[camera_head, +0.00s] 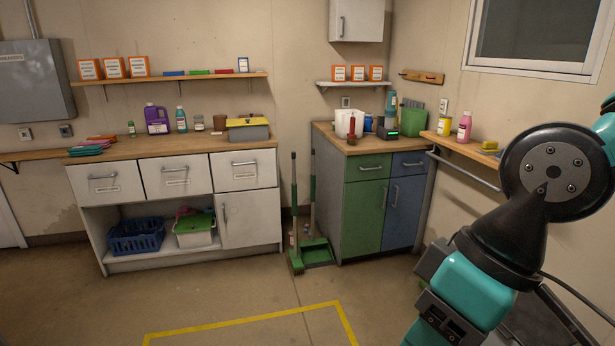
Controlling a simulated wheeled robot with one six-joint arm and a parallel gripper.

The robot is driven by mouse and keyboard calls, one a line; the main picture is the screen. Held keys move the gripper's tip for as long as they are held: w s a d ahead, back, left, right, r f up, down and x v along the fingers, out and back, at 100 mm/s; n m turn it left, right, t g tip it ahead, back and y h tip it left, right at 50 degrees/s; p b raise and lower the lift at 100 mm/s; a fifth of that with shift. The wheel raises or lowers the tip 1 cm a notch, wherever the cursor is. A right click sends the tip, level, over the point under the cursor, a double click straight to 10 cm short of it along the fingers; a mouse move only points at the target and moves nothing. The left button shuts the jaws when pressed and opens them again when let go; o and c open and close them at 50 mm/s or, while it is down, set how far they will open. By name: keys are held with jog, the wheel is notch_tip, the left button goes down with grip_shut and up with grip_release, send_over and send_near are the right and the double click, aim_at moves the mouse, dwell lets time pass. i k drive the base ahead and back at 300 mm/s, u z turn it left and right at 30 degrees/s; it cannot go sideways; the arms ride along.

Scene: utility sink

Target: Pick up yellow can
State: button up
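A small yellow can (444,125) with a pale label stands upright on the wooden shelf (466,150) along the right wall. It is beside a pink bottle (464,127) on its right. My teal and black arm fills the right side of the view, nearer to me than the shelf. My gripper's fingers are not in the picture, so their place relative to the can does not show.
A yellow sponge (489,146) lies farther right on that shelf. A metal rail (464,170) runs below its front. The green and blue cabinet (383,205) stands left of it. A broom (295,225) and dustpan (317,251) stand between cabinets. The middle floor is clear.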

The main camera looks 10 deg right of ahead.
aim_at(445, 124)
jog(key=u, duration=0.05)
jog(key=i, duration=2.05)
jog(key=z, duration=0.7)
jog(key=i, duration=1.9)
jog(key=z, duration=0.9)
jog(key=i, duration=0.5)
jog(key=z, duration=0.05)
